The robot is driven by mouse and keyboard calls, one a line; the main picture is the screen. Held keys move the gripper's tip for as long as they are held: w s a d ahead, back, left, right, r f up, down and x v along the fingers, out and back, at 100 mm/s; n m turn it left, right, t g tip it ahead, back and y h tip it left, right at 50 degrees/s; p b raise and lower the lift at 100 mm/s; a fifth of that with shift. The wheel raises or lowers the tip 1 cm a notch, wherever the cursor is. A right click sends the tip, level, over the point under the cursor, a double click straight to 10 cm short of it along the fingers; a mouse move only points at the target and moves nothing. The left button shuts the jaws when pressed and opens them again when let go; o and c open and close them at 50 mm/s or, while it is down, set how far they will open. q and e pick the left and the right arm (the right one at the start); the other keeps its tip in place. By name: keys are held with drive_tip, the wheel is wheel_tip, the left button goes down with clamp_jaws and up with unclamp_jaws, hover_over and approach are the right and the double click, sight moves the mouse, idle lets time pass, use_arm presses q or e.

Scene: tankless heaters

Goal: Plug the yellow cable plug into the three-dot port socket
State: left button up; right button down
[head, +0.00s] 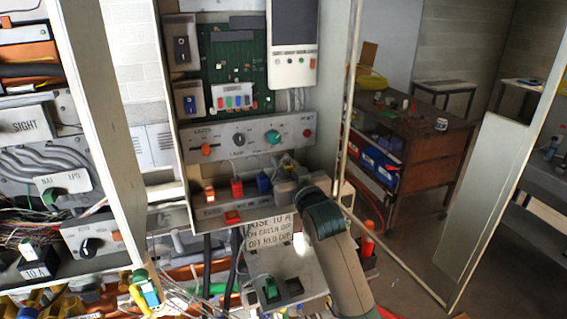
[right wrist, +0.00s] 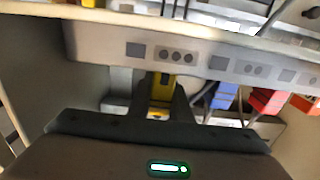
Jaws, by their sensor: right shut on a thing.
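My right gripper (right wrist: 164,108) is shut on the yellow plug (right wrist: 162,88) in the right wrist view. The plug is just below the three-dot mark (right wrist: 176,57) on the grey socket strip (right wrist: 110,45). A dark square is on each side of this mark; I cannot tell whether the plug touches a socket. My left gripper is not in view.
A blue plug (head: 263,182), a red plug (head: 237,188) and an orange plug (head: 210,195) stand left of my right gripper in the head view. The cabinet's right door (head: 345,100) stands close beside my right arm. A cluttered bench (head: 420,150) is farther back.

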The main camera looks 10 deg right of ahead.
drive_tip(key=shift+f+b, duration=0.35)
drive_tip(key=shift+f, duration=0.45)
drive_tip(key=c, duration=1.5)
unclamp_jaws()
drive_tip(key=shift+c, duration=0.2)
drive_tip(key=shift+s, duration=0.15)
drive_tip(key=shift+s+d+f+b, duration=0.1)
drive_tip(key=shift+s+d+b, duration=0.05)
drive_tip(key=shift+s+b, duration=0.25)
drive_tip(key=b+v, duration=0.5)
drive_tip(key=v, duration=1.1)
drive_tip(key=shift+s, duration=0.2)
